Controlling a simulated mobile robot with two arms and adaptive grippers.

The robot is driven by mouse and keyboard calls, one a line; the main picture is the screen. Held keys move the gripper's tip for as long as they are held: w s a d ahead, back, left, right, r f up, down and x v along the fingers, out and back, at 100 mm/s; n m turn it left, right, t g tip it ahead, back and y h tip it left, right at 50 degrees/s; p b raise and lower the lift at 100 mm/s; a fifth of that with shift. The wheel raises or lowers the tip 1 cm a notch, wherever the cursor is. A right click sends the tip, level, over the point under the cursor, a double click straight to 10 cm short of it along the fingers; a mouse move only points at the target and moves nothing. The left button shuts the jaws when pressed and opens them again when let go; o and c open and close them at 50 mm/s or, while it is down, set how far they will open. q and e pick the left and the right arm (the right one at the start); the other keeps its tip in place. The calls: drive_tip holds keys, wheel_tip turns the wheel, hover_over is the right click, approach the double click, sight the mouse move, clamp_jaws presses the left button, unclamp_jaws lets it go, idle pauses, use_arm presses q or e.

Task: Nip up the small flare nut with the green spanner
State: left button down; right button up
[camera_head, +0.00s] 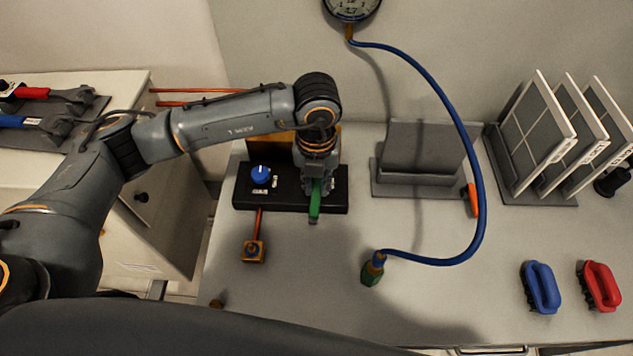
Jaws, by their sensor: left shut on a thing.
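My left gripper (316,185) is shut on the green spanner (314,208), over the right part of a black block (290,203) with a blue knob (261,176). Only a short green length of the spanner shows below the fingers; its jaw end is hidden. A copper pipe (258,222) runs from the block's front to a brass fitting (253,250) on the table. I cannot make out the small flare nut for certain; the gripper covers part of the block. My right gripper is not in view.
A blue hose (478,190) runs from a gauge (351,8) to a green-bodied connector (372,269). Red and blue spanners (30,93) (20,121) lie on a rack at left. Racked panels (535,135) and blue and red handled brushes (542,288) (600,286) are at right.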

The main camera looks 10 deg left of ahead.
use_arm(q)
drive_tip(key=shift+w, duration=0.15)
drive_tip(key=shift+w+a+b, duration=0.1)
drive_tip(key=shift+w+b, duration=0.45)
drive_tip(key=shift+w, duration=0.45)
drive_tip(key=shift+b, duration=0.5)
idle(0.6)
drive_tip(key=shift+w+a+b, duration=0.2)
drive_tip(key=shift+w+b, duration=0.35)
drive_tip(key=shift+w, duration=0.5)
idle(0.4)
drive_tip(key=c, duration=1.9)
unclamp_jaws()
clamp_jaws()
